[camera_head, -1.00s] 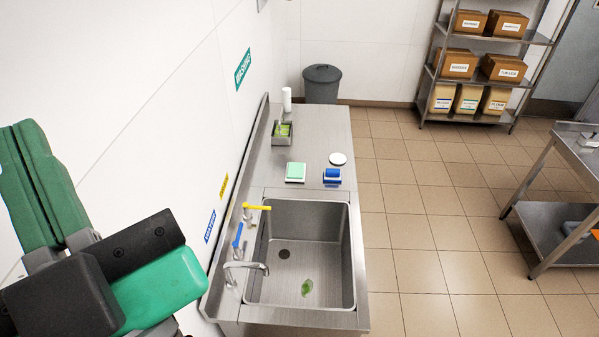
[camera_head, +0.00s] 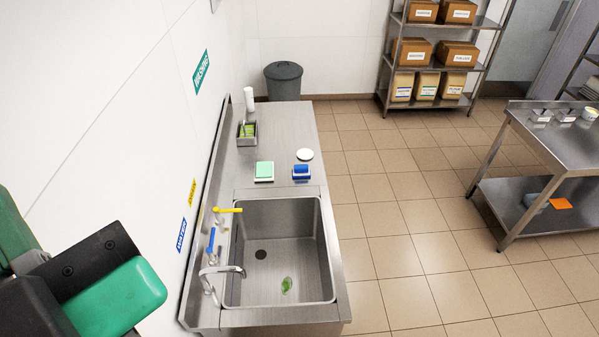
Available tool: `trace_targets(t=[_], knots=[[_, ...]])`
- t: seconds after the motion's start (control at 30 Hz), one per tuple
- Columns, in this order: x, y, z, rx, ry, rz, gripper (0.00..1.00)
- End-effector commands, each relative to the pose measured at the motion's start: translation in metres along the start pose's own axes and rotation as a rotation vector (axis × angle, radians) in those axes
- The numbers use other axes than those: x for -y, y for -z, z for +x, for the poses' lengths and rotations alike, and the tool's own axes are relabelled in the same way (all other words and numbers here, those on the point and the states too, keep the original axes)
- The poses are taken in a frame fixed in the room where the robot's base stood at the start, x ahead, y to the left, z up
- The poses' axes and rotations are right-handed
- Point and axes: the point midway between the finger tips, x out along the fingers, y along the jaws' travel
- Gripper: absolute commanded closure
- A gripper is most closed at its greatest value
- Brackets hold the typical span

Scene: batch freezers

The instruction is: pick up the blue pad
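Parts of my arm, green and black, show at the lower left edge, well apart from the blue pad. My gripper's fingertips do not show, and nothing touches the blue pad.
The sink (camera_head: 282,205) holds a small green item (camera_head: 286,285); a faucet (camera_head: 222,270) stands on its left. A white disc (camera_head: 305,155) lies behind the blue pad. A steel table (camera_head: 555,150) stands at the right. The tiled floor between is clear.

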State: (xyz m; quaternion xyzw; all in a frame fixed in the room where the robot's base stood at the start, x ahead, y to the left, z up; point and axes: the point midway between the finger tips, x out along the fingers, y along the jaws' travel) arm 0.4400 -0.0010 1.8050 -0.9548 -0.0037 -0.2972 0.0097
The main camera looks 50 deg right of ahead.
Motion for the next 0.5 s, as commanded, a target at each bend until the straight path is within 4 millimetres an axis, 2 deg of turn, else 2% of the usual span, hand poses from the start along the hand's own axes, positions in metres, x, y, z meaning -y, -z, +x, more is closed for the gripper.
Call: trace_targets(t=[0.37, 0.5], knots=[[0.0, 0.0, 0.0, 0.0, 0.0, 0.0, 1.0], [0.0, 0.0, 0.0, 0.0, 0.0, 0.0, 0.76]])
